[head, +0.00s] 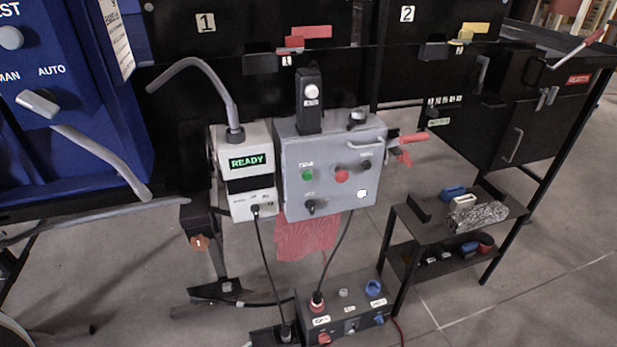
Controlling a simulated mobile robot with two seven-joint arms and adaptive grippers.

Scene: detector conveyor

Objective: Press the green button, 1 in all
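The green button (307,175) is a small round button on the front of the grey control box (328,200), left of a red button (341,176). A small label sits just above the green button, too small to read. Nothing covers or touches the green button. Neither my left gripper nor my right gripper shows in the head view.
A white device (251,184) reading READY adjoins the box on the left. Black knobs and a handle are on the box's right side. Below are a floor unit (345,309) with cables and a small shelf (427,233). A blue panel (60,60) stands at left.

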